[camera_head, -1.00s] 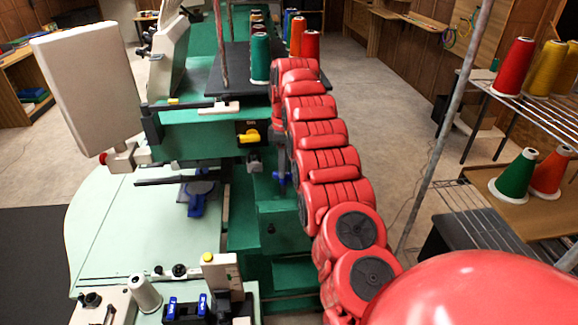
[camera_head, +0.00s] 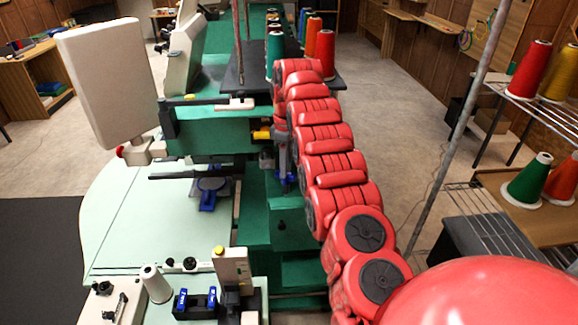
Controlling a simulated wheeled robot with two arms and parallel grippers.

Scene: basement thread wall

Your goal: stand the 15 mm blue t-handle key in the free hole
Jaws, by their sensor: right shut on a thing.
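My right gripper (camera_head: 285,172) hangs from the end of my red arm, beside the green machine body. It is shut on a small blue thing (camera_head: 284,181), which looks like the blue t-handle key; its size mark cannot be read. Two blue handles, the left one (camera_head: 181,300) and the right one (camera_head: 212,296), stand upright in a black block (camera_head: 194,313) on the pale table at the bottom. The free hole cannot be made out. My left gripper is not in view.
A yellow part (camera_head: 262,135) juts from the machine (camera_head: 208,135) just left of my right gripper. A white thread spool (camera_head: 156,284) and a grey post with a yellow top (camera_head: 233,270) flank the block. A grey pole (camera_head: 452,140) stands right of my arm.

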